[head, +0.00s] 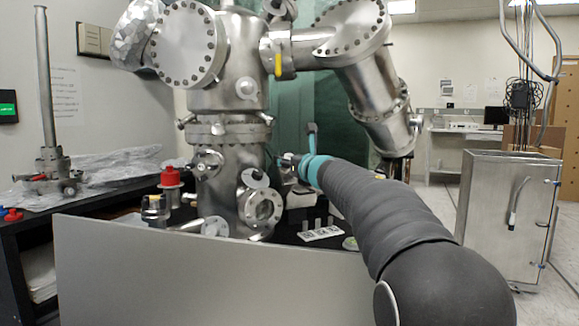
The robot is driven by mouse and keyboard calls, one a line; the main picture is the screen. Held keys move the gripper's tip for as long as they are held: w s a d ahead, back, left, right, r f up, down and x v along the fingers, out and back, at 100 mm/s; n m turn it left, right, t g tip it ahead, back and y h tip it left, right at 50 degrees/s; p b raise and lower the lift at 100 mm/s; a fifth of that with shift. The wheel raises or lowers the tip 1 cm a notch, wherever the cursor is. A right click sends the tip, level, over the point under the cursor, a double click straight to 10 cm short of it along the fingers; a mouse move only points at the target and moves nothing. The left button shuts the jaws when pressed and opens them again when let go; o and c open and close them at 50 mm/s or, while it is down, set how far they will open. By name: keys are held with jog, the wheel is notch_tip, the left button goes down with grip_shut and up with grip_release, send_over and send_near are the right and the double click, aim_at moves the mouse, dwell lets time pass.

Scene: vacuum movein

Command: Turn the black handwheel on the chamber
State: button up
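The steel vacuum chamber (227,130) stands in the middle of the head view, with bolted flanges and several side ports. My arm reaches in from the lower right, and its end with teal bands points left toward the lower chamber. My gripper (285,160) is small and dark here, close in the picture to the chamber's right side. I cannot tell whether it touches anything or whether its fingers are apart. I cannot make out a black handwheel clearly; my arm covers part of the area right of the chamber.
A grey panel (200,275) stands in front of the chamber. A red-capped part (170,178) is left of the chamber. A white block with grey posts (320,235) lies below my arm. A metal cabinet (505,205) stands right. A large angled tube (372,85) hangs above my arm.

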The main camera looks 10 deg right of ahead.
jog(key=m+h, duration=0.2)
jog(key=m, duration=0.1)
jog(key=m+h, duration=0.3)
jog(key=shift+a+r+m, duration=0.2)
jog(key=shift+m, duration=0.1)
jog(key=m+g+h+p, duration=0.1)
jog(key=m+h, duration=0.1)
jog(key=m, duration=0.1)
jog(key=m+g+h+p, duration=0.1)
jog(key=m+h, duration=0.1)
jog(key=shift+r+m+h+p, duration=0.15)
jog(key=shift+m+h+p, duration=0.15)
jog(key=shift+m+p, duration=0.1)
jog(key=m+g+h, duration=0.1)
jog(key=m, duration=0.1)
jog(key=m+g+h, duration=0.1)
jog(key=m, duration=0.1)
jog(key=shift+w, duration=0.15)
jog(key=shift+m+g+h, duration=0.5)
jog(key=shift+m+g, duration=1.3)
jog(key=shift+m, duration=0.7)
jog(key=o, duration=1.2)
jog(key=shift+f, duration=0.2)
jog(key=shift+c, duration=0.2)
